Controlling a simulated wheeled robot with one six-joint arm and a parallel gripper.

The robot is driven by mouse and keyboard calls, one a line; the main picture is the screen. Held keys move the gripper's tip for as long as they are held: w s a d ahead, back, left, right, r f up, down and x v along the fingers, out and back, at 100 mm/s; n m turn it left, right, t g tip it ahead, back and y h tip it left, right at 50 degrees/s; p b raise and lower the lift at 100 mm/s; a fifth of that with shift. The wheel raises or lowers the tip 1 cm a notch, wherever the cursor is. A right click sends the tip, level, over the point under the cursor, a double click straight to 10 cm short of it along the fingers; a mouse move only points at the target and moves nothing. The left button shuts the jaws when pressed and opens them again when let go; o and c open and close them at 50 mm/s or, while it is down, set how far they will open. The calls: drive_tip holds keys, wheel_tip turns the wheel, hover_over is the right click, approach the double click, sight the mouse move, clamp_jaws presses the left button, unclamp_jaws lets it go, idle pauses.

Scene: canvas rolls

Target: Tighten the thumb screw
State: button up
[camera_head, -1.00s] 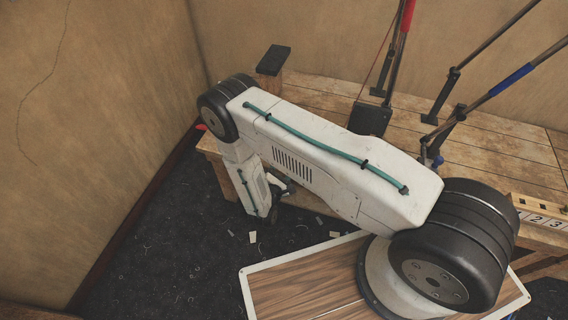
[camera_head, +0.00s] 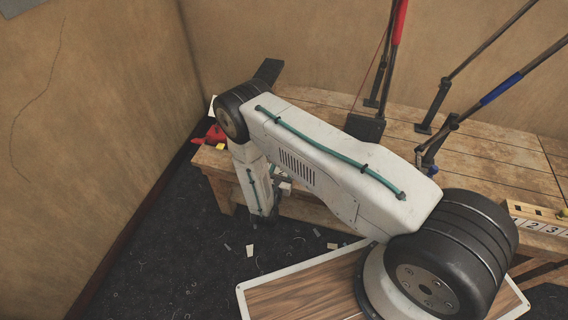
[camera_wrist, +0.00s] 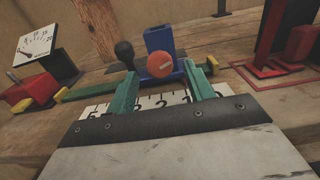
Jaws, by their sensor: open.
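An orange-red round knob (camera_wrist: 160,65), which looks like the thumb screw, sits at the front of a blue block (camera_wrist: 159,38) in the wrist view. My gripper (camera_wrist: 161,74) is open, with one green finger on the left of the knob and one on the right. The gap between fingers and knob is hard to judge, and I cannot tell if they touch it. A white number scale (camera_wrist: 166,100) lies on the bench beneath the fingers. In the head view my own arm hides the knob and most of the gripper.
A black ball knob (camera_wrist: 124,49) stands just left of the blue block. A red block (camera_wrist: 28,92) and a white card (camera_wrist: 33,43) are farther left. A red frame (camera_wrist: 268,70) stands at right. In the head view, long-handled tools (camera_head: 480,95) rise from the bench (camera_head: 490,165).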

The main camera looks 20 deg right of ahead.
drive_tip(key=shift+x, duration=1.35)
